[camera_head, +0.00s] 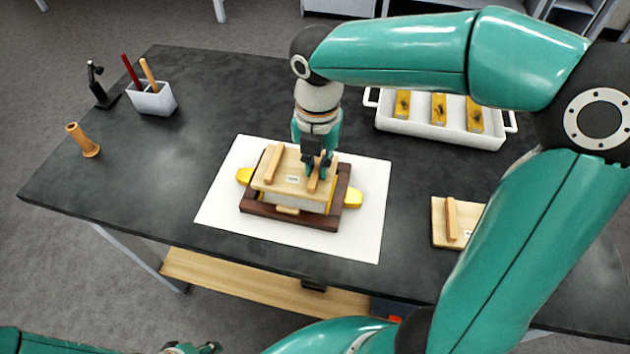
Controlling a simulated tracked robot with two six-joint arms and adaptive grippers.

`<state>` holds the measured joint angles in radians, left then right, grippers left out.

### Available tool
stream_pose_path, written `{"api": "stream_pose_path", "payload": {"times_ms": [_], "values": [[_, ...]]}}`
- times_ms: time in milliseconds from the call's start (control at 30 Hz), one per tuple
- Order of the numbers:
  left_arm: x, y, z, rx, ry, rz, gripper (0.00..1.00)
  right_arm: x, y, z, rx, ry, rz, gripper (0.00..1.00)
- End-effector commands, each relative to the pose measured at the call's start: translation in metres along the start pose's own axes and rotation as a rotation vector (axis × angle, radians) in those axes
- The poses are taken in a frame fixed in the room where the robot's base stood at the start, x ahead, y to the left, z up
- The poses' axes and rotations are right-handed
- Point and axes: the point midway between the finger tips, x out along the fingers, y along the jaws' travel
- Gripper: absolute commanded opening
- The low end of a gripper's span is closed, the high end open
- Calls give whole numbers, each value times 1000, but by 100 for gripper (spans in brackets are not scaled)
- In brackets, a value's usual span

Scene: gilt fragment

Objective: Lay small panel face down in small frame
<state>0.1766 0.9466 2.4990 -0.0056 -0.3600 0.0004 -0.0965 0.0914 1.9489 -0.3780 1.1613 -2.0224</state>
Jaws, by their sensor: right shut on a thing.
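A light wooden panel (273,183) with two raised battens and a small white label on top is at the dark brown frame (262,213). It covers the frame's opening; whether it rests in the frame or hangs just above it, I cannot tell. Its underside is hidden. My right gripper (318,178) comes down from above and is shut on the panel's right batten. Yellow pieces (353,198) stick out at the frame's left and right sides. A teal part of what seems my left gripper (190,348) shows at the bottom edge, its fingers unclear.
The frame lies on a white sheet (222,212) on the dark table. A white tray (440,132) with several gold-topped blocks stands behind right. Another wooden panel (440,230) is partly behind my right arm. A white holder (153,101), a wooden tool (83,140) and a black stand (101,90) are left.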

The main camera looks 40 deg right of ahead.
Motion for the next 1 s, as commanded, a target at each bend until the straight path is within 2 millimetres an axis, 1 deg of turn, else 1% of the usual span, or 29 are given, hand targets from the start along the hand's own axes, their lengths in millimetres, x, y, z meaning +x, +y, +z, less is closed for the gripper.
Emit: {"api": "stream_pose_path", "payload": {"times_ms": [167, 300, 433, 833, 867, 900, 1000], "values": [[2, 0, 0, 0, 0, 0, 40, 12, 0, 0, 1, 1, 0, 0], [4, -2, 0, 0, 0, 0, 40, 32, -1, 0, 2, 2, -2, 0], [5, -2, 0, 0, 0, 0, 40, 47, -1, 0, 2, 1, -1, 0], [8, -3, 0, 0, 0, 0, 40, 52, -1, 0, 3, -1, 1, 0], [7, -2, 0, 0, 0, 0, 40, 52, -1, 0, 3, 0, 1, 17], [7, -2, 0, 0, 0, 0, 40, 51, -1, 0, 3, 0, 1, 24], [7, -2, 0, 0, 0, 0, 40, 51, -1, 0, 3, 0, 0, 39]]}}
